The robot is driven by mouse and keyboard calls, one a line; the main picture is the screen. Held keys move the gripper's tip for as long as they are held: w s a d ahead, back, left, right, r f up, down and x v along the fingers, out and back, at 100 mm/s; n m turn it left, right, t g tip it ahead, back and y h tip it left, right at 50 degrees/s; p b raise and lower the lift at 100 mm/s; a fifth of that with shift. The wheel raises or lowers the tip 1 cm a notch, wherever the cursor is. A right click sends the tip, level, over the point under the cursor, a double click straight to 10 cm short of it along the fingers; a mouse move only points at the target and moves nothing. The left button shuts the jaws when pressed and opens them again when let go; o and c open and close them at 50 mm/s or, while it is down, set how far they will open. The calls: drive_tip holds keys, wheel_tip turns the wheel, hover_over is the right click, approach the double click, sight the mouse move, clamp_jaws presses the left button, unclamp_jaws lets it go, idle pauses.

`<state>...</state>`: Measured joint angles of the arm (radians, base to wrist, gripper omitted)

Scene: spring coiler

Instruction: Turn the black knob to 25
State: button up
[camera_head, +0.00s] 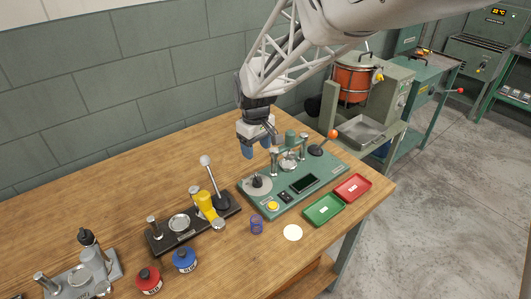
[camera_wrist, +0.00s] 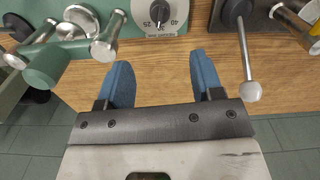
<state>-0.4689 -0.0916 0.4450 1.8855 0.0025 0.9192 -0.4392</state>
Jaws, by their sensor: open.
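The black knob (camera_head: 257,181) sits on a round pale dial at the left end of the green machine (camera_head: 318,183) on the wooden bench. My gripper (camera_head: 257,146) is above and behind the dial in the head view. Its two blue fingers (camera_wrist: 160,60) are apart and empty, not touching the knob.
A ball-topped lever (camera_wrist: 246,60) stands close to the right finger in the wrist view.

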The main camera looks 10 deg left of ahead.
drive_tip(key=n, duration=1.1)
hover_over(257, 177)
drive_tip(key=f, duration=0.5)
drive_tip(key=shift+w, duration=0.2)
drive_tip(key=shift+s+f, duration=0.2)
drive_tip(key=shift+f, duration=3.7)
drive_tip(key=shift+c, duration=0.2)
